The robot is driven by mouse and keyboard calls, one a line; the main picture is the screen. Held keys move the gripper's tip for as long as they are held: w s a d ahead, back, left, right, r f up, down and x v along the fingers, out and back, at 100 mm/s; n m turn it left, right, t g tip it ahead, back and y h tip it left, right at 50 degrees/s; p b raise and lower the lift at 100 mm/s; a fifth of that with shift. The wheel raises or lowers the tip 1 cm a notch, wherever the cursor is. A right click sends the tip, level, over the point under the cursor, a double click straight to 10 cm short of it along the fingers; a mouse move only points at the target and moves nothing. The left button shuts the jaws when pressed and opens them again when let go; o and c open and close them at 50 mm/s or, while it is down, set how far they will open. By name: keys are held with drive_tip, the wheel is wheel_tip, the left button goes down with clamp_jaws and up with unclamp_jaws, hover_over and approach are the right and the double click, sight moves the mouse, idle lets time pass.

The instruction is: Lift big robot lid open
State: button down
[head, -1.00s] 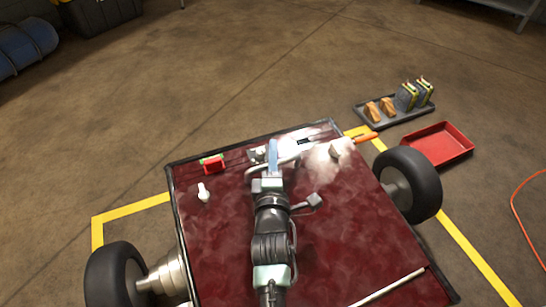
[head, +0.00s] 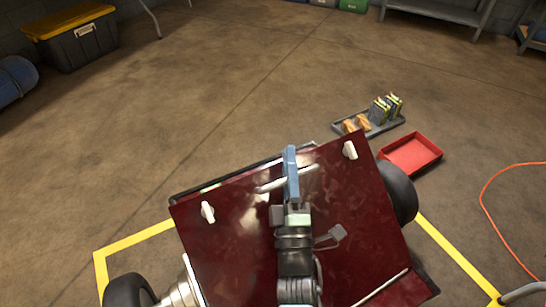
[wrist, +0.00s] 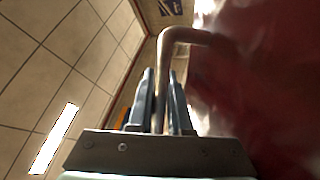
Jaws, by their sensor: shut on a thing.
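The big robot's dark red lid (head: 240,235) is tilted up, its far edge raised above the dark body rim (head: 228,178) in the head view. Its pale bar handle (head: 271,185) crosses near that far edge. My gripper (head: 291,172) is shut on the handle. In the wrist view my gripper (wrist: 161,100) has the metal handle (wrist: 188,35) between its two fingers, with the red lid (wrist: 255,80) on the right. Two white latches, left (head: 208,212) and right (head: 350,150), stand on the lid. The raised lid hides most of the body's inside.
Black wheels flank the big robot, right (head: 400,190) and left (head: 130,290). A red tray (head: 412,153) and a dark tray (head: 340,130) with batteries and orange-brown items lie on the floor at right. An orange cable (head: 485,190) lies farther right.

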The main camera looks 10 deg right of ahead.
drive_tip(key=s+d+r+m+t+h+b, duration=0.2)
drive_tip(key=s+r, duration=0.6)
drive_tip(key=s, duration=0.4)
drive_tip(key=d+m+t+h, duration=0.1)
drive_tip(key=d+m+h, duration=0.1)
drive_tip(key=d+m, duration=0.1)
drive_tip(key=shift+t+h, duration=0.3)
drive_tip(key=c, duration=1.1)
unclamp_jaws()
drive_tip(key=shift+a, duration=0.1)
drive_tip(key=p+v, duration=0.2)
drive_tip(key=v, duration=1.1)
drive_tip(key=shift+w+f, duration=0.1)
